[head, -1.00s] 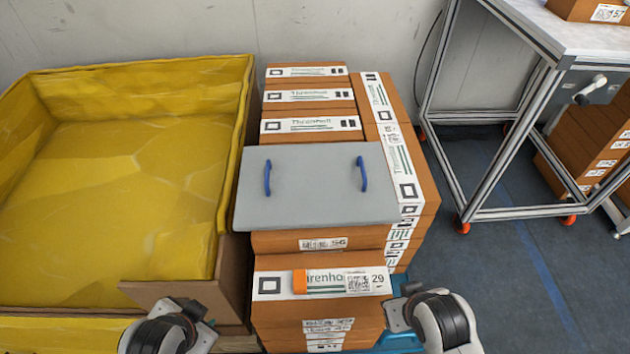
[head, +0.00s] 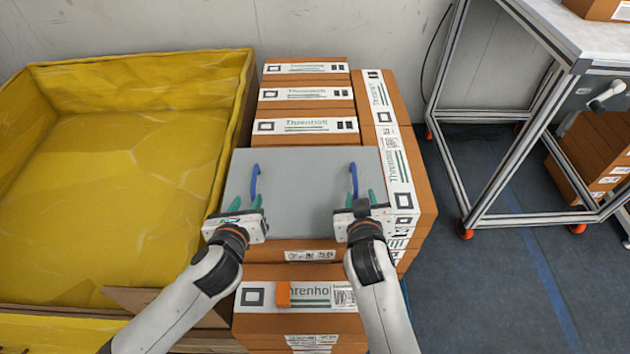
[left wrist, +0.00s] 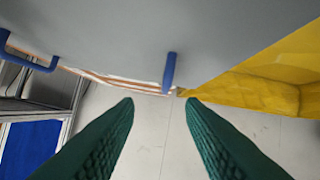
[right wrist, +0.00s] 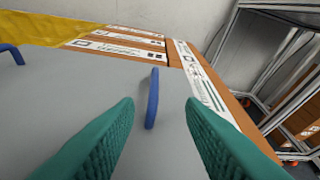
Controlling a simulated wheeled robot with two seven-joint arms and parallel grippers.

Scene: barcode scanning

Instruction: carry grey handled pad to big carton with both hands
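The grey pad (head: 300,180) lies flat on the stacked brown boxes and has two blue handles. My left gripper (head: 246,204) is open just in front of the left handle (head: 254,182). That handle shows ahead of the spread green fingers in the left wrist view (left wrist: 169,74). My right gripper (head: 362,200) is open in front of the right handle (head: 354,180). In the right wrist view this handle (right wrist: 152,98) stands between and beyond the open fingers. Neither gripper touches a handle as far as I can see. The big carton (head: 238,135), lined with yellow, stands to the left.
Several brown boxes with white labels (head: 306,95) are stacked behind, beside and under the pad.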

